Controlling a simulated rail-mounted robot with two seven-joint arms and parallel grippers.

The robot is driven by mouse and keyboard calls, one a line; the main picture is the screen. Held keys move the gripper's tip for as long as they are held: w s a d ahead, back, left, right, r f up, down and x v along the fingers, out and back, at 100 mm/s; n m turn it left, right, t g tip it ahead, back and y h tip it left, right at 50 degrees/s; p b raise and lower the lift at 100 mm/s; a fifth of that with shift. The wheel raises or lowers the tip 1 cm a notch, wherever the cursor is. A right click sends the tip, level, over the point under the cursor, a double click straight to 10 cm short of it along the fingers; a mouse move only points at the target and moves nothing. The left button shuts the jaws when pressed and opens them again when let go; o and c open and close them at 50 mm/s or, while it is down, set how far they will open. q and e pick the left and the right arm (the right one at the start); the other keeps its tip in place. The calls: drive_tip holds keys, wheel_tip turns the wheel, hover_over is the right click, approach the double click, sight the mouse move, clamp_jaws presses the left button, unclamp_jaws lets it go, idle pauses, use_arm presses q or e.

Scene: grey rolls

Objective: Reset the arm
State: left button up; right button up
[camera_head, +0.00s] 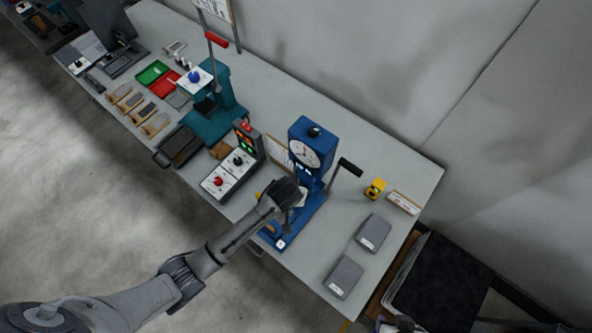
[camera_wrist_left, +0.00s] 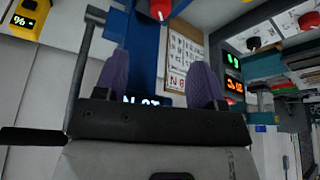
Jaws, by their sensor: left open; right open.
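My left arm reaches in from the lower left of the head view. Its gripper (camera_head: 290,192) is over the front of the blue press-like device (camera_head: 311,150) with a round dial. In the left wrist view the left gripper (camera_wrist_left: 161,80) has its two purple finger pads wide apart, with nothing held between them. The blue device (camera_wrist_left: 143,50) and its lit display show beyond the fingers. In the head view the hand hides part of the device's base, and I cannot tell whether it touches. My right gripper (camera_head: 399,325) is only partly in view at the bottom edge, open.
A control box (camera_head: 230,176) stands left of the blue device. A black-handled lever (camera_head: 347,168) sticks out on its right. A yellow gauge (camera_head: 375,188) and two grey blocks (camera_head: 373,233) (camera_head: 344,277) lie on the right of the grey table (camera_head: 405,165). A teal press (camera_head: 222,104) stands farther left.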

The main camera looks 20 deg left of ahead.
idle(0.3)
use_arm(q)
drive_tip(key=s+a+r+m+t+h+p, duration=0.1)
drive_tip(key=s+r+m, duration=0.15)
drive_tip(key=r, duration=0.55)
drive_tip(key=s+a+r+m+t, duration=0.1)
drive_tip(key=r+m+t, duration=0.15)
drive_tip(key=r, duration=0.55)
drive_tip(key=s+a+g+p, duration=0.2)
drive_tip(key=s, duration=0.8)
drive_tip(key=s+a+f+n+g+p, duration=0.1)
drive_tip(key=s+a+g+p, duration=0.1)
drive_tip(key=s, duration=0.9)
drive_tip(key=shift+a+f+n, duration=0.25)
drive_tip(key=shift+a+n, duration=0.05)
drive_tip(key=shift+a, duration=0.4)
drive_tip(key=shift+g, duration=0.25)
